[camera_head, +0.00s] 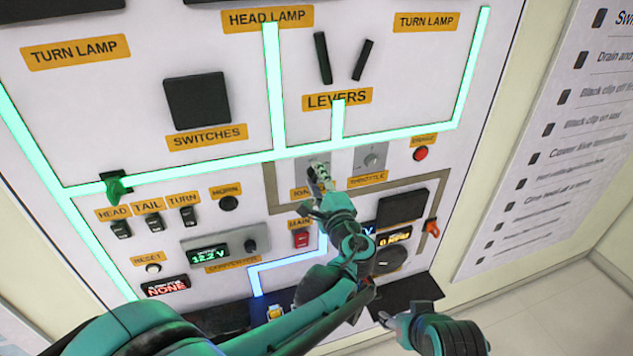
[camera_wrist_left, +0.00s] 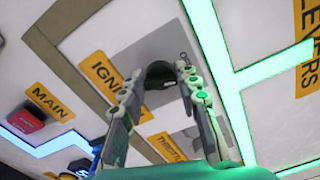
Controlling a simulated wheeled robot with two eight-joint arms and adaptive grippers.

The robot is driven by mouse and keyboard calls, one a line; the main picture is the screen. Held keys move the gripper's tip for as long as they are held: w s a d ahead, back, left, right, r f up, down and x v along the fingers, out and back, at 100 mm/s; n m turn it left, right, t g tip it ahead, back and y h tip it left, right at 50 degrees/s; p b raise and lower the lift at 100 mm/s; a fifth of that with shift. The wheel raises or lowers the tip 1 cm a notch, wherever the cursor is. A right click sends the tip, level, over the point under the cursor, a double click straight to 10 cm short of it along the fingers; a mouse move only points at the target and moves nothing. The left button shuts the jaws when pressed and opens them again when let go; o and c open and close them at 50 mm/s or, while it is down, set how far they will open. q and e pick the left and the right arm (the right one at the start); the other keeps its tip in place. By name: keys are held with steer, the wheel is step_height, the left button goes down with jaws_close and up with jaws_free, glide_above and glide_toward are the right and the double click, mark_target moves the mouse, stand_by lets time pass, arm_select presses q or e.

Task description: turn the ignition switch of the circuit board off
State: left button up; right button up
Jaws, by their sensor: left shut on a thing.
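The circuit board (camera_head: 80,85) is a white upright panel with labelled controls and glowing green and blue lines. The ignition switch sits on a grey plate (camera_head: 311,163) above a partly covered orange label reading "IGN". In the left wrist view its dark round knob (camera_wrist_left: 160,76) lies between the two fingers. My left gripper (camera_head: 321,178) is shut on the knob; its fingers hide most of the switch in the head view. It also shows in the left wrist view (camera_wrist_left: 160,90). My right gripper (camera_head: 388,318) is low at the right, away from the switch; its opening is unclear.
The throttle knob (camera_head: 371,160) is just right of the ignition plate. The red main switch (camera_head: 301,239) is below it, and a red button (camera_head: 420,153) lies farther right. Two black levers (camera_head: 323,58) stand above. A dark shelf (camera_head: 415,290) juts out below.

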arm_select(q)
steer(key=shift+f+n+b, duration=0.1)
steer(key=shift+n+b, duration=0.3)
steer(key=shift+n, duration=1.2)
steer(key=o, duration=1.1)
steer(key=v, duration=0.7)
steer(key=shift+s, duration=0.25)
